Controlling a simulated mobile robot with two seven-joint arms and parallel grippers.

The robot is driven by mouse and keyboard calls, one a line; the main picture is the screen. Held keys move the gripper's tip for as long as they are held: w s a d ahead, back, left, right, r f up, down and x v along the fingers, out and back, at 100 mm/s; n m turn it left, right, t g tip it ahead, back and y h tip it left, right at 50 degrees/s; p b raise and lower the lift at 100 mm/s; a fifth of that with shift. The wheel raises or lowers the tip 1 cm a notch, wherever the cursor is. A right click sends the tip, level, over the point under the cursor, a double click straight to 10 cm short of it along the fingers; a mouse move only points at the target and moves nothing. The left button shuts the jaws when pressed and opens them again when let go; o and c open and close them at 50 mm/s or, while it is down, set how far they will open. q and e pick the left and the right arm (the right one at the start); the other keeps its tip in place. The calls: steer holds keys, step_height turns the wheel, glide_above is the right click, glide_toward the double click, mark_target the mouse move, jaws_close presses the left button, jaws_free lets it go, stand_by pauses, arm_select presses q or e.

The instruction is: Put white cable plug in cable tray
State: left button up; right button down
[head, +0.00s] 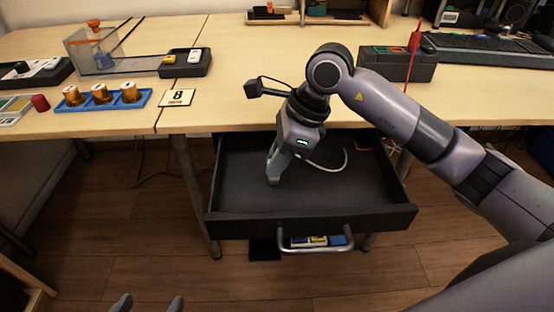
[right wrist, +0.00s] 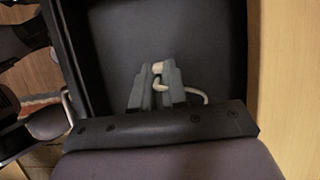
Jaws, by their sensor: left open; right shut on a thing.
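My right gripper (head: 273,180) points down into the open black drawer (head: 312,222). In the right wrist view its fingers (right wrist: 158,75) are shut on the white cable plug (right wrist: 158,67). The plug's white cable (right wrist: 200,93) curves away beside the fingers, and it also shows inside the drawer in the head view (head: 332,168). The plug itself is hidden behind the fingers in the head view. I cannot tell whether it touches the drawer floor. My left gripper (head: 148,305) is open and empty at the bottom edge. Which container is the cable tray is not certain.
A black tray with a white and a yellow piece (head: 186,62) and a blue rack of copper spools (head: 103,98) stand on the table's left side. A number 8 card (head: 177,98) lies near the front edge. A dark box (head: 397,64) and keyboard (head: 487,49) stand at right.

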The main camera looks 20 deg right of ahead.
steer(key=shift+f, duration=0.2)
arm_select(q)
steer(key=shift+w+d, duration=0.15)
arm_select(e)
steer(key=c, duration=1.2)
jaws_free()
steer(key=shift+r, duration=0.1)
steer(key=shift+o, duration=0.2)
steer(key=shift+r, duration=0.35)
arm_select(q)
steer(key=shift+s+a+f+y+p, duration=0.15)
steer(key=shift+s+a+y+p, duration=0.1)
steer(key=shift+a+p, duration=0.35)
steer(key=shift+s+a+f+y+p, duration=0.15)
steer(key=shift+s+a+p, duration=0.1)
steer(key=shift+a+p, duration=0.35)
arm_select(e)
steer(key=v, duration=1.1)
steer(key=shift+d+r, duration=0.2)
steer(key=shift+r, duration=0.1)
